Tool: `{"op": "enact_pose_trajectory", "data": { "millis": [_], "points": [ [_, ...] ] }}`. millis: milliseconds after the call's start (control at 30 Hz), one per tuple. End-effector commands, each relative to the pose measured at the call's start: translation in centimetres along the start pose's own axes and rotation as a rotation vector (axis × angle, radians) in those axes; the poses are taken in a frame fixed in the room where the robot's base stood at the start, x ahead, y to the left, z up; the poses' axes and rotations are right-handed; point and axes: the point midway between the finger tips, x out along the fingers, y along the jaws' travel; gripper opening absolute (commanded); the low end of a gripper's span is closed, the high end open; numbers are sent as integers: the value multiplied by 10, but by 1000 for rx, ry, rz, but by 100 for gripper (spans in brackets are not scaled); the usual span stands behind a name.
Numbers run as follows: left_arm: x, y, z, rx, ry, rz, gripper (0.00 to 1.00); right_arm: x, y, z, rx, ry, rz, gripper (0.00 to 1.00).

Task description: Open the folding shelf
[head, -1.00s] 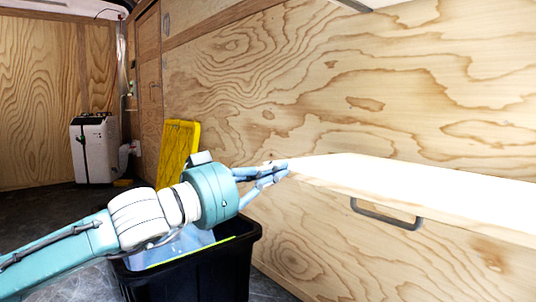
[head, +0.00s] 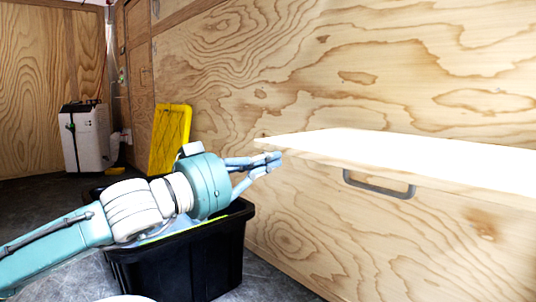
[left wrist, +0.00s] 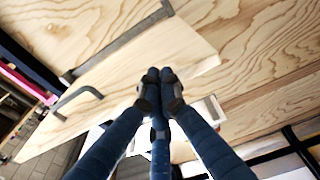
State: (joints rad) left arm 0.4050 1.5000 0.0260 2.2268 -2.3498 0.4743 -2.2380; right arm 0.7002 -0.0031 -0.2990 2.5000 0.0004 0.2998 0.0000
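The folding shelf (head: 430,158) is a wooden board along the plywood wall, its top brightly lit and about level in the head view. A grey handle (head: 379,185) shows below its front edge; a handle (left wrist: 76,101) also shows in the left wrist view. My left gripper (head: 272,161) is at the shelf's left end, its fingertips just below the front edge. In the left wrist view its fingers (left wrist: 158,84) are drawn together in front of the board, with nothing seen between them. Whether they touch the board I cannot tell. My right gripper is out of view.
A black bin (head: 180,270) stands on the floor below my left arm. A yellow panel (head: 170,138) leans on the wall behind it. A white appliance (head: 86,137) stands in the far corner. A grey metal bar (left wrist: 120,42) runs beside the board.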

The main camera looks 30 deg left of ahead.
Motion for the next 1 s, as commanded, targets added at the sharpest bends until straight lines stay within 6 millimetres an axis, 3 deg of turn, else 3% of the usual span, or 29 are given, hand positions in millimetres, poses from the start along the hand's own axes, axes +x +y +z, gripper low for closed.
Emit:
{"op": "enact_pose_trajectory", "data": {
  "millis": [100, 567, 1000],
  "points": [
    [1, -2, 5, -7, -13, -5, 0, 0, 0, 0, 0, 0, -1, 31],
    [3, -4, -25, -1, 0, -8, 0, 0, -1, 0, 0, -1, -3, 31],
    [8, -1, -91, -2, 10, -1, 0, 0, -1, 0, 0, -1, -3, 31]
  ]
}}
